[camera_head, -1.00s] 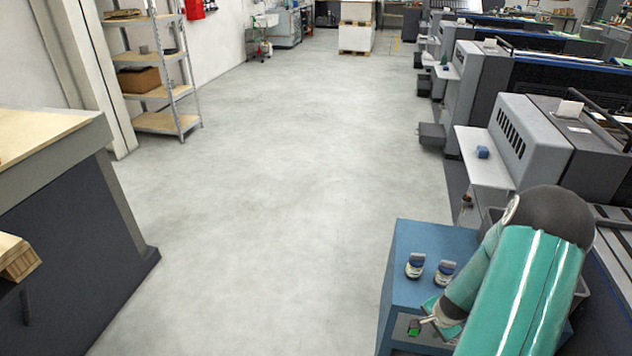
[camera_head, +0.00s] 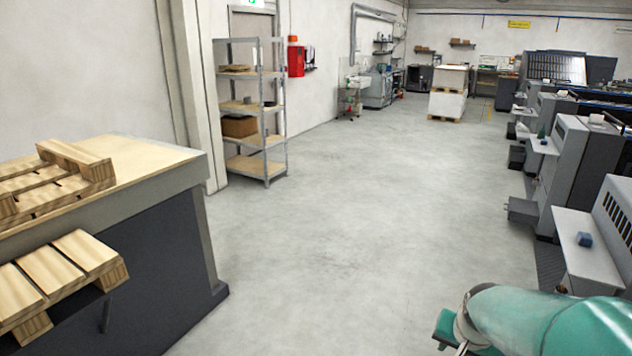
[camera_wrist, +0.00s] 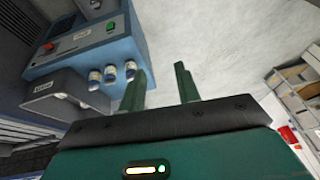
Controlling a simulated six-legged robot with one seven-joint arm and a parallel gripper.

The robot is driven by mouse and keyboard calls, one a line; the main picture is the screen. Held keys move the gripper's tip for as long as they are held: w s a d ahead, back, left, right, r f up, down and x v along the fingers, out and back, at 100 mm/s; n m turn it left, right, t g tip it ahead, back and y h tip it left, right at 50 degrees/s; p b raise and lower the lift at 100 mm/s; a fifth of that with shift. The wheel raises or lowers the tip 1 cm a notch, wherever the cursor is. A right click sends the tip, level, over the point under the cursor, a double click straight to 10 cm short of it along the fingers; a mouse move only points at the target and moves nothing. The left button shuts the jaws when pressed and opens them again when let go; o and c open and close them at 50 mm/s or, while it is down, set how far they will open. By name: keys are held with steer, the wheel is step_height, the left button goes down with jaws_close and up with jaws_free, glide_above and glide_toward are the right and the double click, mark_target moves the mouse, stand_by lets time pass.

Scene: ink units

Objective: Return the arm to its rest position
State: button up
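My gripper (camera_wrist: 160,70) shows in the wrist view with its two dark green fingers apart and only pale floor seen between them. It is open and empty. To its left in that view is a blue cabinet (camera_wrist: 60,57) with a red switch and a green button. Several small blue-and-white ink units (camera_wrist: 112,74) stand in a row by the cabinet's edge, apart from the fingers. In the head view my green arm reaches in at the bottom right, and the gripper end is partly cut off by the lower edge.
A table (camera_head: 150,160) with wooden pallets (camera_head: 62,275) stands at the left. A metal shelf rack (camera_head: 265,140) stands behind it. The floor (camera_head: 340,230) between is clear.

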steer(key=s+a+r+n+t+y, duration=0.1)
steer(key=s+a+r+n, duration=0.5)
steer(key=s+a+r, duration=0.5)
steer(key=shift+s+a+r, duration=0.3)
steer(key=shift+s+a, duration=0.65)
steer(key=shift+s, duration=0.1)
